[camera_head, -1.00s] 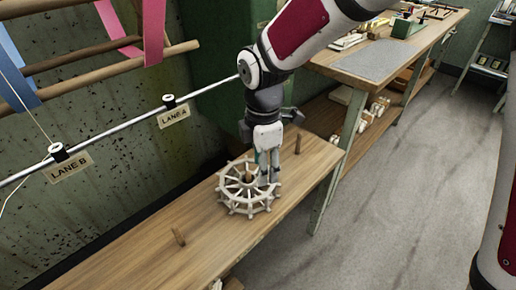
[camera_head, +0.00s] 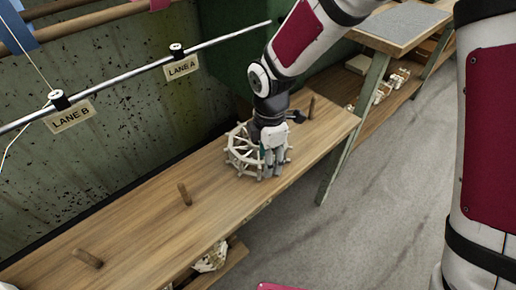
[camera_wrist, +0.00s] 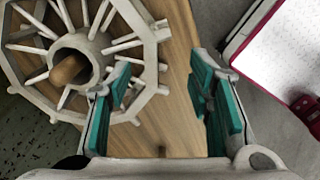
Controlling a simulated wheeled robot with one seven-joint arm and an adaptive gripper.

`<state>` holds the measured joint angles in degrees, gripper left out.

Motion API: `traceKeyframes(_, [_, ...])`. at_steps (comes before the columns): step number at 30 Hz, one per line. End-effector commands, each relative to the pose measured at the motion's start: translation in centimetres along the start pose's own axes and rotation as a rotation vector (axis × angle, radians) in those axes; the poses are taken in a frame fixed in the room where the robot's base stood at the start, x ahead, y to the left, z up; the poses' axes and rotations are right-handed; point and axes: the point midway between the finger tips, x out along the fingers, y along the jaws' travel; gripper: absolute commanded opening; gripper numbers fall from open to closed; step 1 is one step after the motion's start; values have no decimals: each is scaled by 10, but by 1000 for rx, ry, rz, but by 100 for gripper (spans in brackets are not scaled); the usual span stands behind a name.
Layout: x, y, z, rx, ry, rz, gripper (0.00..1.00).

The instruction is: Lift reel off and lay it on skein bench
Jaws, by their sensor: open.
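The reel (camera_head: 234,158), a pale spoked wheel with a ring rim, lies flat on a long wooden bench (camera_head: 130,230). In the wrist view the reel (camera_wrist: 146,40) fills the upper left, its hub around a wooden peg (camera_wrist: 68,70). My gripper (camera_head: 270,172) points down at the reel's right side and hides part of it. The left finger overlaps the rim's edge; contact cannot be told. No bench is labelled as the skein bench.
Bare pegs stand on the wooden bench: one mid-bench (camera_head: 184,194), one near the front (camera_head: 87,258), one behind my gripper (camera_head: 311,106). Another bench with a grey mat (camera_head: 402,22) stands at upper right.

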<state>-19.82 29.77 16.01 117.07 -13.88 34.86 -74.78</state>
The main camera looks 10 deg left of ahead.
Motion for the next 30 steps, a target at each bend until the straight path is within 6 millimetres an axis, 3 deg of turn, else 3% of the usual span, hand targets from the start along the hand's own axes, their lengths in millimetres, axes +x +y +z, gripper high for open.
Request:
traceKeyframes(6, [34, -2, 1, -1, 0, -2, 47])
traceKeyframes(14, [36, -2, 1, 0, 0, -1, 47])
traceKeyframes(20, [36, -2, 1, 0, 0, -1, 2])
traceKeyframes(30, [34, -1, 1, 0, 0, 1, 0])
